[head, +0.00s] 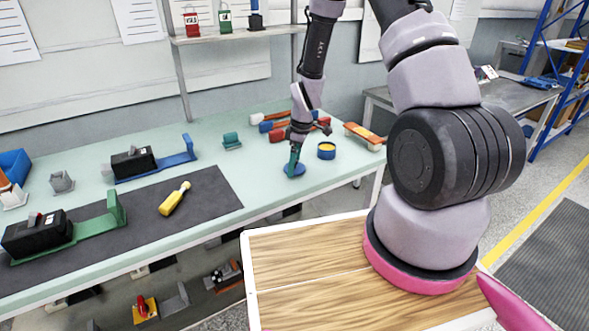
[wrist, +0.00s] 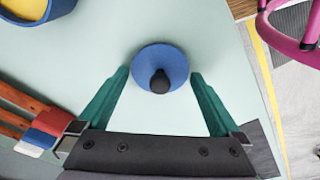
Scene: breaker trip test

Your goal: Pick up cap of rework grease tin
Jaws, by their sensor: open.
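The cap (wrist: 175,64) is a round blue disc with a dark knob in its middle. It lies on the pale green bench top. In the head view the cap (head: 294,170) is partly hidden by my gripper. My gripper (wrist: 160,76) is open, with its two green fingers on either side of the cap and no clear contact. In the head view my gripper (head: 294,165) points down over the cap. The tin (wrist: 28,10) is blue with yellow contents and stands uncovered; in the head view the tin (head: 326,151) is to the right of the cap.
Red, blue and orange blocks (head: 285,130) lie behind my gripper. An orange-topped item (head: 364,134) is near the bench's right end. The bench's front edge is close to the cap.

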